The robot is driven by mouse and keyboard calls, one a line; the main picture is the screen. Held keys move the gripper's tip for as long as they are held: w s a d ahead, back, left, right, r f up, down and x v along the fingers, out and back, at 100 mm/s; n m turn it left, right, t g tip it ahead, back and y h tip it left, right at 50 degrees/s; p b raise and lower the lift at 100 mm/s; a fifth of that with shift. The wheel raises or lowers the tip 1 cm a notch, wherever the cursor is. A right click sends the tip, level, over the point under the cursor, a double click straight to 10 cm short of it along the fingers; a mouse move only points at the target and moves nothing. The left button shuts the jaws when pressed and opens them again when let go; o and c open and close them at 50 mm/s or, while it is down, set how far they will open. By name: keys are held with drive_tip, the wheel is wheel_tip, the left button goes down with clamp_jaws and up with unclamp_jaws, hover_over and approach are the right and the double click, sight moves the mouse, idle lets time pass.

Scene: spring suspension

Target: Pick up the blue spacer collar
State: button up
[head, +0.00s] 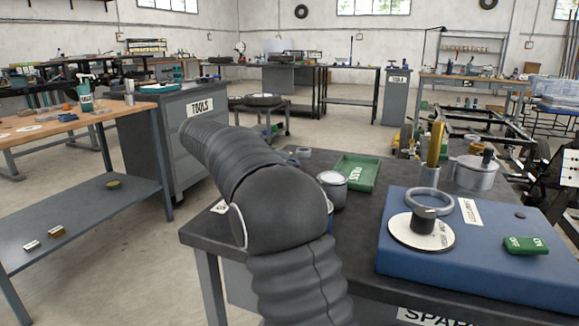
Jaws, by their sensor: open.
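No collar in the head view is clearly blue. A pale grey-blue ring (430,202) lies flat on the blue platform (400,262) at the right, behind a white disc. A smaller greyish ring (303,152) lies at the far left part of the dark workbench (214,234). I cannot tell which of these, if either, is the spacer collar. My dark, ribbed arm crosses the middle of the view and hides part of the bench. My gripper is not visible.
A white disc with a dark cylinder (424,222) and a green block (526,245) sit on the platform. A green PASS tray (360,172), an open can (333,188) and a metal pot (474,172) stand behind. A grey tool cabinet (180,150) is at the left.

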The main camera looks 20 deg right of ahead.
drive_tip(key=c, duration=1.2)
drive_tip(key=shift+c, duration=0.2)
drive_tip(key=shift+r, duration=0.1)
